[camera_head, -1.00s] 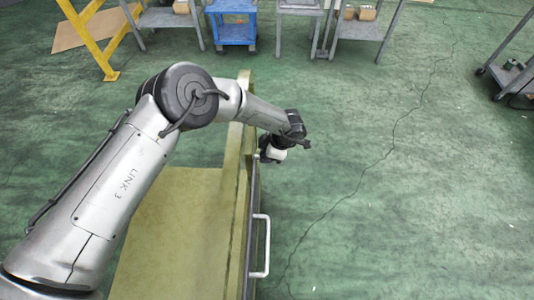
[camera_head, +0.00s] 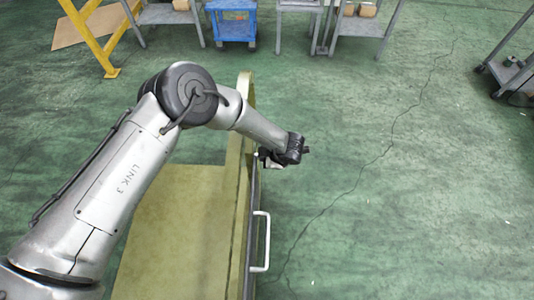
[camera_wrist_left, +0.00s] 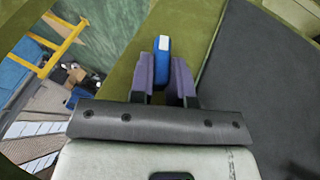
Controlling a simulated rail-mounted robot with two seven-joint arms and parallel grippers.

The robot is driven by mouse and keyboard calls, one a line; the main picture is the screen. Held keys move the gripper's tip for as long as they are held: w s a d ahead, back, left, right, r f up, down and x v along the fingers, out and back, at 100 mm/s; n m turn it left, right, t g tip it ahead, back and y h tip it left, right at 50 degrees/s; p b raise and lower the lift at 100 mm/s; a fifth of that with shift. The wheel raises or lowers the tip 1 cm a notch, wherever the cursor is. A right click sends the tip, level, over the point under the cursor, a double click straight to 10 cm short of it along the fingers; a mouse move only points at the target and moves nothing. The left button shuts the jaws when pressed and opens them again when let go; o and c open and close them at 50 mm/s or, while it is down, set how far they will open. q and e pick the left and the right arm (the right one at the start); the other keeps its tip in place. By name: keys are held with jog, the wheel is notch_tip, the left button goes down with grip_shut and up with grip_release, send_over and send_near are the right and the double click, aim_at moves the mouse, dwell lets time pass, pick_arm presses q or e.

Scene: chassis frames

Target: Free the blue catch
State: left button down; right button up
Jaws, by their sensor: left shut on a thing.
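The blue catch (camera_wrist_left: 162,66) has a pale white end. In the left wrist view it stands between the two purple-grey fingers of my left gripper (camera_wrist_left: 161,74), which is shut on it. In the head view my left gripper (camera_head: 270,160) is at the right side of the yellow-green chassis frame (camera_head: 180,220), near its far end. The catch cannot be made out there, hidden by the hand and wrist. My right gripper is not in view.
A white bar handle (camera_head: 266,242) sticks out from the frame's right side, nearer to me. Open green floor (camera_head: 400,200) lies to the right. A yellow stand (camera_head: 90,35), a blue cart (camera_head: 234,25) and grey tables are at the back.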

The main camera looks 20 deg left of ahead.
pick_arm(q)
jog(key=c, duration=1.1)
grip_release()
jog(key=v, duration=1.3)
jog(key=shift+r, duration=0.4)
jog(key=shift+d, duration=0.1)
